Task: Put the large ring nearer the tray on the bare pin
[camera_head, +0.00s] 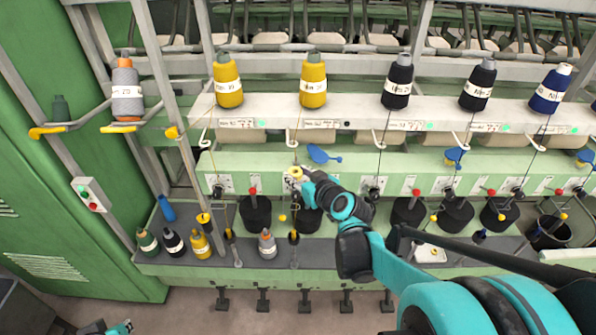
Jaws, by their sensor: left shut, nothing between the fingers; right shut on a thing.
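My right gripper (298,181) is at the machine's front panel, left of the picture's middle, with its arm reaching in from the lower right. It is shut on a small yellow ring (295,171), which shows at its fingertips, against the pale green panel. My gripper and forearm cover part of the panel and a dark pot behind them. A small white tray (431,254) lies on the grey ledge, right of my forearm. I cannot tell which pin is bare. My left gripper (122,327) is shut and empty at the bottom left edge, low and away from the machine.
Cones of yellow (229,82), black and blue yarn stand along the upper shelf. Several small cones (200,245) stand on the ledge (330,254). Dark pots (255,214) and red knobs line the panel. A green cabinet (60,200) closes off the left.

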